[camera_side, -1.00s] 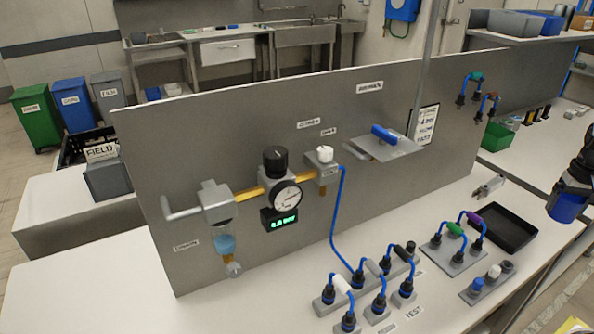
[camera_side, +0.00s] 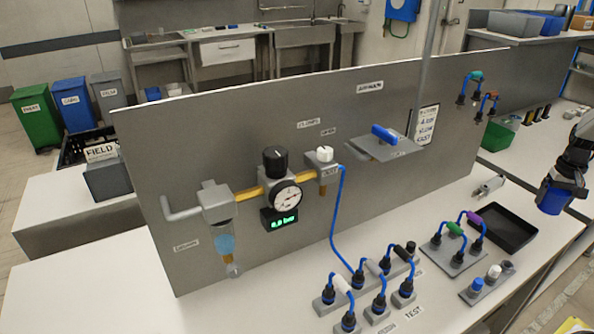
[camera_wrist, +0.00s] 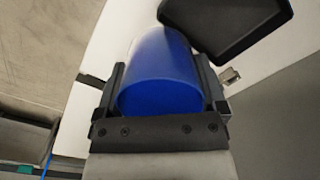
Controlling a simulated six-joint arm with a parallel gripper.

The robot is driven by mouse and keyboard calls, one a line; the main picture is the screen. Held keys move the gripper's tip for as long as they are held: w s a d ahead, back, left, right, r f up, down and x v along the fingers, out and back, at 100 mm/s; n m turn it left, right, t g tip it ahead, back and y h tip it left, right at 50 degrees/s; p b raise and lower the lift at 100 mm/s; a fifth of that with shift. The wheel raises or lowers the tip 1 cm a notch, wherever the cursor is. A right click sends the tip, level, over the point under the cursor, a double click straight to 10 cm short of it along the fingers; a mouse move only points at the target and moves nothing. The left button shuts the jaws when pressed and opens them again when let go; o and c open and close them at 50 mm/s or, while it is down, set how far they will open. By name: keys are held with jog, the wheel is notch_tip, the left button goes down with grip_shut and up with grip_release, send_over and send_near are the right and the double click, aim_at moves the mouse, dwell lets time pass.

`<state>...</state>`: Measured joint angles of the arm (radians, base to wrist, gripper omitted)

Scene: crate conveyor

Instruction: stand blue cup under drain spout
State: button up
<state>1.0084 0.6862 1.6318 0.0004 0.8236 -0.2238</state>
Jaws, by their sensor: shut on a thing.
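The drain spout (camera_side: 233,270) is at the bottom of the filter bowl (camera_side: 225,244) on the grey panel's left part, far to the left of my gripper. The bench top below the spout is bare.
A black tray (camera_side: 503,230) lies on the bench near my gripper. Hose blocks with blue hoses (camera_side: 343,298) stand along the front middle. The upright panel (camera_side: 400,180) backs the bench. The bench's front left (camera_side: 90,290) is clear.

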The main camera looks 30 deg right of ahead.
jog(key=w+d+f, duration=0.1)
jog(key=f, duration=0.1)
jog(key=w+d+f, duration=0.1)
jog(key=d+f, duration=0.1)
jog(key=w+d+f, duration=0.1)
jog(key=w+f, duration=0.1)
jog(key=shift+w+d+f, duration=0.1)
jog(key=shift+d, duration=0.25)
jog(key=shift+f, duration=0.1)
jog(key=shift+w+d+f, duration=0.15)
jog(key=shift+d+f, duration=0.05)
jog(key=shift+f, duration=1.5)
jog(key=shift+f, duration=0.15)
jog(key=o, duration=1)
notch_tip(320, 180, up, 12)
jog(key=shift+r, duration=0.15)
